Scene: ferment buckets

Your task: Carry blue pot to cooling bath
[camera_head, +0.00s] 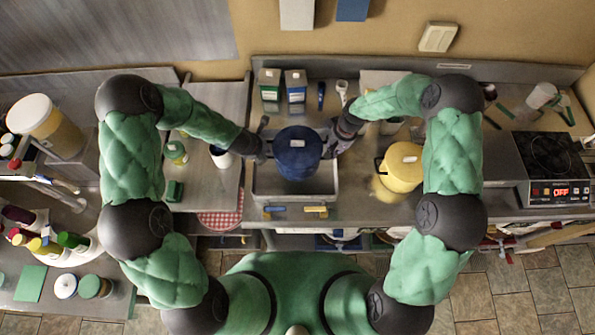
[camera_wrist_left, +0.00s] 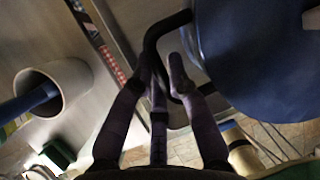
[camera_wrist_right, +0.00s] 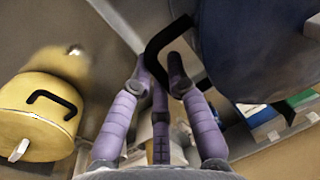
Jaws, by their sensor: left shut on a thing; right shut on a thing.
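The blue pot (camera_head: 298,152), with a dark blue lid and a pale label, is over a rectangular metal basin (camera_head: 262,196) that looks like the cooling bath. The pot hides the basin's middle, and I cannot tell whether its bottom touches anything. My left gripper (camera_head: 262,150) is shut on the pot's left black handle; the left wrist view shows the fingers (camera_wrist_left: 160,78) around it beside the blue wall (camera_wrist_left: 265,60). My right gripper (camera_head: 336,135) is shut on the right handle; the right wrist view shows the fingers (camera_wrist_right: 158,78) on it beside the pot (camera_wrist_right: 260,45).
A yellow pot (camera_head: 403,165) stands right of the basin. A white cup (camera_head: 221,157) stands close to my left gripper. Two cartons (camera_head: 283,88) stand behind the basin. Blue and yellow small items (camera_head: 300,210) lie at its front edge. A hot plate (camera_head: 550,160) is far right.

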